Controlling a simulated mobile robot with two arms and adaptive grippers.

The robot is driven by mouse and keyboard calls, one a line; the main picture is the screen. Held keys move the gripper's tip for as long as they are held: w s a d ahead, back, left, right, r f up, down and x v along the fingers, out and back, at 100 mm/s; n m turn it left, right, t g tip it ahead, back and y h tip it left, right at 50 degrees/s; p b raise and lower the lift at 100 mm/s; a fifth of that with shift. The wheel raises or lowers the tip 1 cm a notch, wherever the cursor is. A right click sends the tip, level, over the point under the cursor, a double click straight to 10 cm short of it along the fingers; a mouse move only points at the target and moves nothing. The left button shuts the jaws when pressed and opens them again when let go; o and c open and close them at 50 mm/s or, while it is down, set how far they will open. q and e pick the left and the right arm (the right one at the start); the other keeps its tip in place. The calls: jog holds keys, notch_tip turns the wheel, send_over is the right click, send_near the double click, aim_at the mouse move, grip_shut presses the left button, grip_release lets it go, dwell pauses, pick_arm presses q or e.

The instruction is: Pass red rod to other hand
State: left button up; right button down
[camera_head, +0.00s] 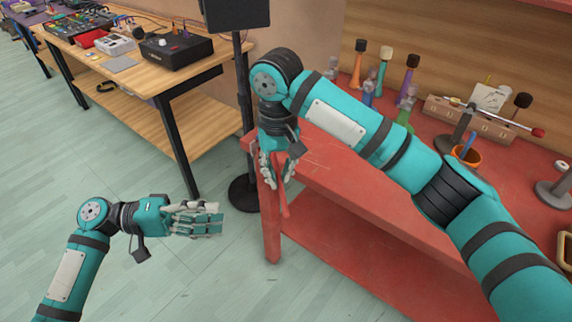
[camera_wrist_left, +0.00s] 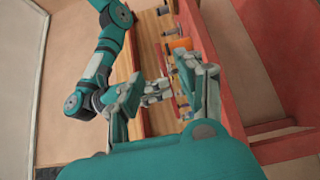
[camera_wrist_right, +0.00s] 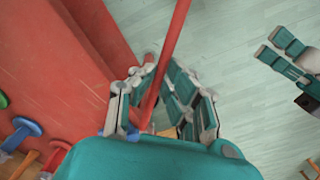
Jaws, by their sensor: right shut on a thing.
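The red rod (camera_wrist_right: 166,58) is between the fingers of my right gripper (camera_wrist_right: 165,85), which is shut on it. In the right wrist view the rod runs from the palm past the fingertips to the top edge. In the head view my right gripper (camera_head: 279,178) points down at the red table's corner, and a short piece of the rod (camera_head: 285,207) shows below it. My left gripper (camera_head: 212,218) is open and empty, lower left of the right one, its fingers pointing right towards the rod with a gap between. Its parted fingers show in the left wrist view (camera_wrist_left: 168,92).
The red table (camera_head: 315,195) with its lower shelf lies right of and close to my right gripper. A black stand (camera_head: 243,192) is behind the grippers. A wooden bench (camera_head: 100,58) holds electronics. Open floor lies left.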

pick_arm(q)
jog(key=s+d+f+n+t+y, duration=0.1)
jog(key=d+f+n+t+y, duration=0.15)
jog(key=d+n+t, duration=0.35)
jog(key=s+d+r+t+y, duration=0.1)
jog(key=s+d+r+t, duration=0.2)
jog(key=r, duration=0.5)
jog(key=x, duration=1.3)
jog(key=shift+f, duration=0.35)
pick_arm(e)
jog(key=s+d+r+n, duration=0.4)
jog(key=s+d+n, duration=0.1)
jog(key=s+d, duration=0.5)
jog(key=shift+s+d+r, duration=0.15)
jog(key=shift+d+r, duration=0.05)
jog(key=shift+r, duration=0.2)
pick_arm(q)
jog(key=shift+w, duration=0.1)
grip_shut()
jog(key=shift+f, duration=0.1)
pick_arm(e)
jog(key=c, duration=1.3)
grip_release()
